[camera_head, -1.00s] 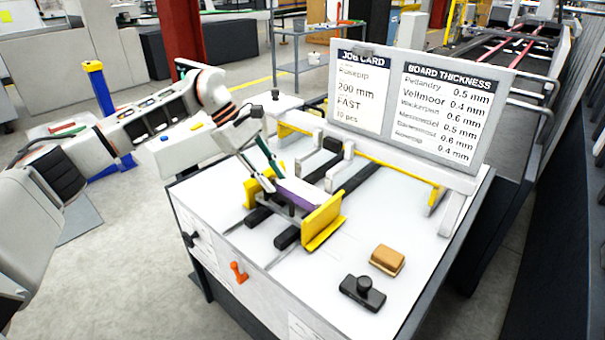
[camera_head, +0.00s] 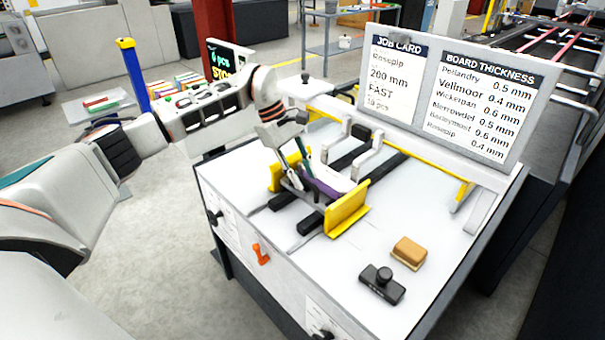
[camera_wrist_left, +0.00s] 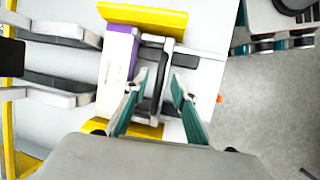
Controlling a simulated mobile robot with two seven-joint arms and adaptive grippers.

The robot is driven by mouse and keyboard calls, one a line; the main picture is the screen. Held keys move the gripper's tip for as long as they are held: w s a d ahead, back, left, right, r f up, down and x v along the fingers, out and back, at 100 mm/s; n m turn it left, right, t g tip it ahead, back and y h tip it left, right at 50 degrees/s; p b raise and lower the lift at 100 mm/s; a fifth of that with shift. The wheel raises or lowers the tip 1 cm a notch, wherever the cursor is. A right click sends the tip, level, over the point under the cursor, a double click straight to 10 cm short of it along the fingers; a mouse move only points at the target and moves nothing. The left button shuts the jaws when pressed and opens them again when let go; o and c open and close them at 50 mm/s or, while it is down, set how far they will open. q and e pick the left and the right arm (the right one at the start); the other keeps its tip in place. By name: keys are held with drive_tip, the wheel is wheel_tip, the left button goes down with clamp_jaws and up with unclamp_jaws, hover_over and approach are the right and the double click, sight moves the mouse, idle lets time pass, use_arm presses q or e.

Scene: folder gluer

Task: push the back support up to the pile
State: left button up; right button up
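The pile (camera_head: 328,189), purple and white, lies between two yellow side guides, the near one (camera_head: 347,208) and the far one (camera_head: 277,177). In the left wrist view the pile (camera_wrist_left: 116,58) shows a purple side. The back support (camera_wrist_left: 160,72), a grey bracket with a dark upright handle, stands just right of the pile there; I cannot tell whether they touch. My left gripper (camera_head: 303,186) is low behind the pile. In the wrist view its teal fingers (camera_wrist_left: 160,86) are apart, one on each side of the handle, with gaps visible. My right gripper is not in view.
A brown block (camera_head: 409,252) and a black knobbed device (camera_head: 382,285) lie on the white table (camera_head: 330,268). An orange lever (camera_head: 260,254) is on its front. Job card and board thickness panels (camera_head: 450,92) stand behind. Grey hooked arms (camera_head: 368,157) stand beyond the pile.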

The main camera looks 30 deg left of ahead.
use_arm(q)
clamp_jaws()
drive_tip(key=shift+w+r+p, duration=0.2)
drive_tip(key=shift+p, duration=0.3)
drive_tip(key=shift+f, duration=0.15)
unclamp_jaws()
drive_tip(key=v, duration=1.2)
